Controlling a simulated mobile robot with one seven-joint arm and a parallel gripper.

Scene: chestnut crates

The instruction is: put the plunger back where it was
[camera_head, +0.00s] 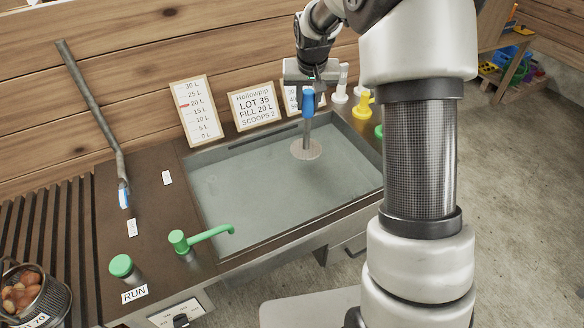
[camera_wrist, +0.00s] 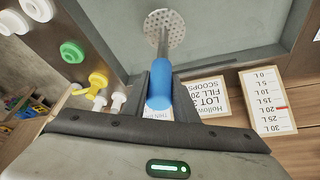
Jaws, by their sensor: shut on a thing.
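The plunger (camera_head: 308,124) has a blue handle, a grey shaft and a round perforated disc at its lower end. My gripper (camera_head: 310,88) is shut on the blue handle and holds it upright over the back right part of the basin (camera_head: 222,240). In the wrist view, the plunger's blue handle (camera_wrist: 160,85) sits between the fingers of my gripper (camera_wrist: 159,95), with the disc beyond it. I cannot tell whether the disc touches the water in the basin.
A long tool (camera_head: 95,110) leans on the wall at left, beside small label cards. A green tap (camera_head: 205,236) and a green RUN knob (camera_head: 121,266) stand at the front. Signs (camera_head: 254,106) line the back; a yellow pump bottle (camera_head: 362,106) stands at right. A chestnut basket (camera_head: 50,298) is lower left.

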